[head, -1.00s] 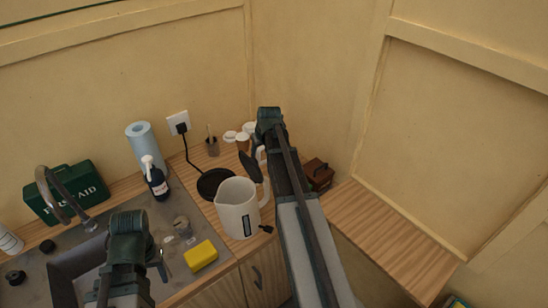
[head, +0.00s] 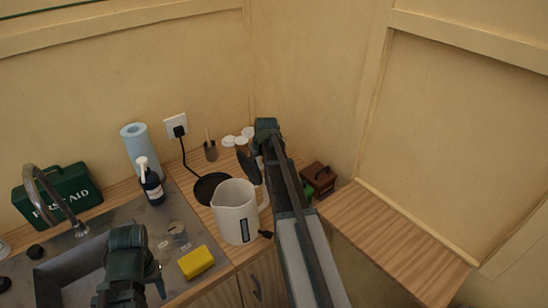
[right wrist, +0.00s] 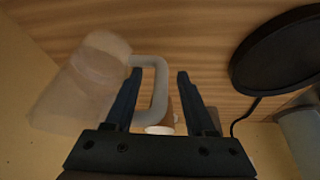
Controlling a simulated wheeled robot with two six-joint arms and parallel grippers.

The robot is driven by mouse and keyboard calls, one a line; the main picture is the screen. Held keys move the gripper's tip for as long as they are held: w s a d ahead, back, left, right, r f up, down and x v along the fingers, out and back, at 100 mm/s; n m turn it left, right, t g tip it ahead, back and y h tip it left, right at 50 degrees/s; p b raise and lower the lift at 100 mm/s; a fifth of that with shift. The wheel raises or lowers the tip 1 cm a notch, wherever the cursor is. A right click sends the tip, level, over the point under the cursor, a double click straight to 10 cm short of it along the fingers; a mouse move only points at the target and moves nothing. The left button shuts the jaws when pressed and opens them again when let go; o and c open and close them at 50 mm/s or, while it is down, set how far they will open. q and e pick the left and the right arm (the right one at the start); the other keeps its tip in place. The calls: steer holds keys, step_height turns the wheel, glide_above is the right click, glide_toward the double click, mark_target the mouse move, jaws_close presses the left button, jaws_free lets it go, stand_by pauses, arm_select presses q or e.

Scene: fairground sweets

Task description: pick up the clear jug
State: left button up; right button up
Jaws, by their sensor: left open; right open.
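The clear jug (right wrist: 85,82) shows at the left of the right wrist view, see-through and tilted in the picture, with a pale handle (right wrist: 160,92). My right gripper (right wrist: 159,76) is open, and part of the handle shows between its two fingers; I cannot tell whether they touch it. In the head view my right arm covers that spot, and I cannot make out the jug there. My left gripper (head: 130,280) is over the sink side at the lower left; its fingers are mostly hidden.
A white kettle (head: 234,212) with its dark lid raised stands left of my right arm, near a black round base (head: 210,188). Pale cups (head: 229,141) stand behind. A brown box (head: 318,175) is to the right. The right wooden counter (head: 400,245) is clear.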

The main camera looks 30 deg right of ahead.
jaws_close()
stand_by(1.3)
